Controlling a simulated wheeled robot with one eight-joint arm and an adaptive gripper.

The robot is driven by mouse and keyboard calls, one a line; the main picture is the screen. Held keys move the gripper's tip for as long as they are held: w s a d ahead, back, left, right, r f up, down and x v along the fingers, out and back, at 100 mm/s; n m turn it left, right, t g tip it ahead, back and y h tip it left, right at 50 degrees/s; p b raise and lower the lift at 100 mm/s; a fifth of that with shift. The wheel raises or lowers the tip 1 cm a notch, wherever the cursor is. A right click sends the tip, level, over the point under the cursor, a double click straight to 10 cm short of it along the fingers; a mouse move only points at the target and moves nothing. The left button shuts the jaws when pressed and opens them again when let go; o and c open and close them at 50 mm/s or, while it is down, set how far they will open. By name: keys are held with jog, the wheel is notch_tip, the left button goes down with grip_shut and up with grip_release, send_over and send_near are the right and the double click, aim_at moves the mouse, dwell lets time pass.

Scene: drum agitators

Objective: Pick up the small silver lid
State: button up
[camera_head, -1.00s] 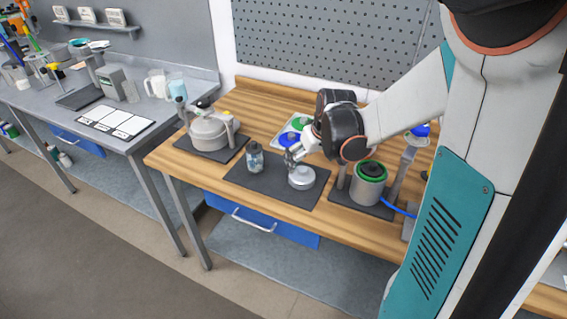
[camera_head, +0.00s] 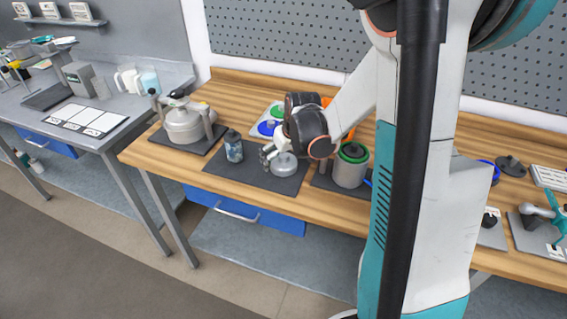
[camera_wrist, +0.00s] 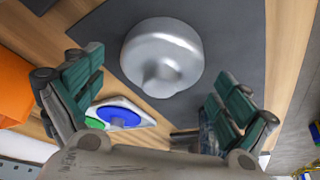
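The small silver lid (camera_head: 284,167), round with a knob on top, lies on a dark mat (camera_head: 240,172) on the wooden bench. In the wrist view the lid (camera_wrist: 165,50) is at the upper middle, its knob towards my gripper. My gripper (camera_wrist: 155,82) is open, with its green-padded fingers spread wide to the left and right below the lid. Nothing is between the fingers. In the head view my gripper (camera_head: 268,153) is just left of the lid and partly hidden by my wrist. Whether a finger touches the lid cannot be told.
A bottle (camera_head: 233,147) stands left of the lid on the same mat. A grey vessel with a green-rimmed top (camera_head: 352,166) stands to the right. A lidded pot (camera_head: 184,124) is further left. A tray with blue and green lids (camera_head: 267,127) lies behind. The bench's front edge is clear.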

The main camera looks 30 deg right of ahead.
jog(key=c, duration=1.4)
jog(key=shift+r, duration=0.15)
